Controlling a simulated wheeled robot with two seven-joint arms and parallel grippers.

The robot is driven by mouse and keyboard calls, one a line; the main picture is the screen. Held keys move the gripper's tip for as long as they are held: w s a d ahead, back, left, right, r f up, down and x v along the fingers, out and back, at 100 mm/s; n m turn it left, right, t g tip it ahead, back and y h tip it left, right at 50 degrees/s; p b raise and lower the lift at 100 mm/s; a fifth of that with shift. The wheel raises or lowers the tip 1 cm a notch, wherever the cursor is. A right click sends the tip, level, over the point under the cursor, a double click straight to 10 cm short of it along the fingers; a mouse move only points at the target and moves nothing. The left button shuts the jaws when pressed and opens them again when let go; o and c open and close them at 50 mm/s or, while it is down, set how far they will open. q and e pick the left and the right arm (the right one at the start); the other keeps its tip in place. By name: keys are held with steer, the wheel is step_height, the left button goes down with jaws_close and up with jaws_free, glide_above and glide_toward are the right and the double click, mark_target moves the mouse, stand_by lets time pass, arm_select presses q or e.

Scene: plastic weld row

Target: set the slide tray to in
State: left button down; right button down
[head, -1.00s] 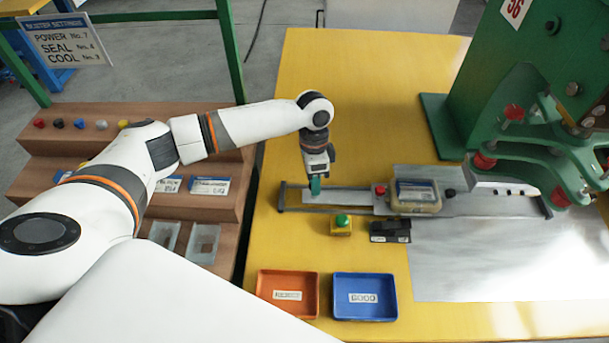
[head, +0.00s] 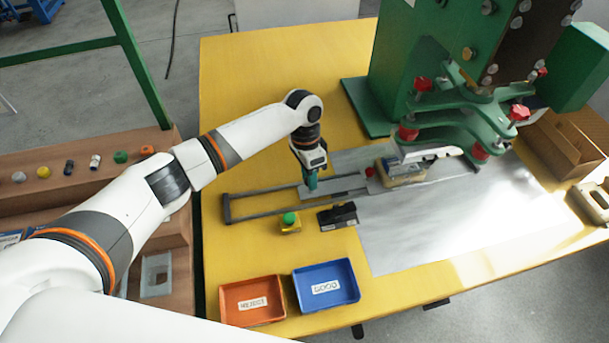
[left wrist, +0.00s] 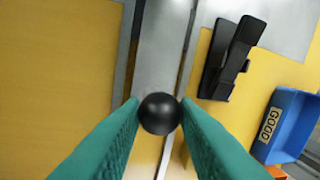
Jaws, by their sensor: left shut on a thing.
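The slide tray (head: 343,184) is a grey metal plate on two dark rails (head: 262,205). It sits toward the right part of the rails, close to the green press, and the left end of the rails is bare. A clear box-shaped part (head: 405,178) rides on the tray, beside the white piece at the press. My left gripper (head: 311,185) has teal fingers and stands over the tray's left end. In the left wrist view the fingers are shut on a round black knob (left wrist: 160,113), with the plate beneath. My right gripper is not in view.
The green press (head: 420,60) stands behind the tray's right end, with red knobs. In front of the rails are a green button on a yellow box (head: 290,222), a black device (head: 338,217), an orange reject bin (head: 252,300) and a blue good bin (head: 326,287).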

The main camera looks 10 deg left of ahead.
arm_select(q)
steer(key=c, duration=1.1)
jaws_free()
steer(key=r, duration=0.4)
steer(key=w+a+r, duration=0.1)
steer(key=r, duration=0.3)
steer(key=w+r+b, duration=0.1)
steer(key=r, duration=0.3)
steer(key=shift+a, duration=0.2)
